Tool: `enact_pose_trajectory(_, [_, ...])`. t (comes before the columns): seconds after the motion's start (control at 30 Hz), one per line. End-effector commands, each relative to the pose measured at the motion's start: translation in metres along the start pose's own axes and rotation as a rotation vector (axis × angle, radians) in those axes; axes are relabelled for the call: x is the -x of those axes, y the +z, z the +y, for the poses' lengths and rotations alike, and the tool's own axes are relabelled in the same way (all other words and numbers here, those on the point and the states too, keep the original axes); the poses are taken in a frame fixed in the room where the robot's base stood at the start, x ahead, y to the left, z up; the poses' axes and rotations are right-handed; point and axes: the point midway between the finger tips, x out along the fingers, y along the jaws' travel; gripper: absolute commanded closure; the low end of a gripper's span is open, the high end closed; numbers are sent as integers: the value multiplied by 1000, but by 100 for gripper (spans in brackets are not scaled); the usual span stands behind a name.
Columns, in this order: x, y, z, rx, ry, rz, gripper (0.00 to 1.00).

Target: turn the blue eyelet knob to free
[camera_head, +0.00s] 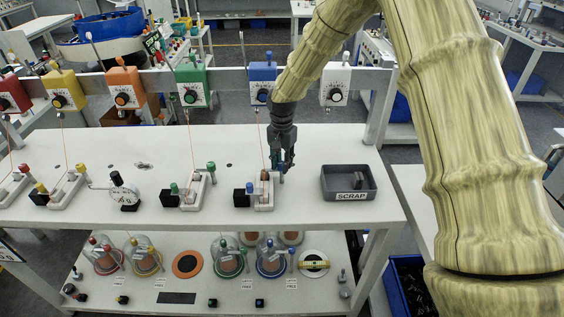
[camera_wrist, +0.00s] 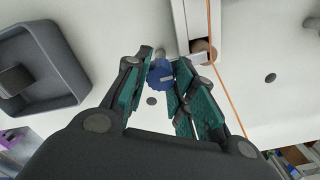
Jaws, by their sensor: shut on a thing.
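The blue eyelet knob (camera_wrist: 160,76) shows in the wrist view, between the two teal-padded fingers of my gripper (camera_wrist: 163,80). It has a light bar across its face. The fingers are shut on it. In the head view my gripper (camera_head: 281,158) points down at the right side of the eyelet fixture (camera_head: 263,201), and the knob is mostly hidden by the fingers there. The fixture is white, with a black block at its left and a brown part in the middle. An orange thread runs down to it from the blue box (camera_head: 262,82) above.
A dark grey SCRAP tray (camera_head: 331,194) stands just right of my gripper. A similar fixture with a green knob (camera_head: 211,166) stands to the left, and a round dial gauge (camera_head: 123,191) farther left. Glass domes (camera_head: 271,258) stand on the lower shelf.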

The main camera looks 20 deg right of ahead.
Motion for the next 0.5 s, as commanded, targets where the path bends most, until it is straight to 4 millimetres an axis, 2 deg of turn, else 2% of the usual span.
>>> enact_pose_trajectory(0.5, [1,-1,-1,419,-1,2,99])
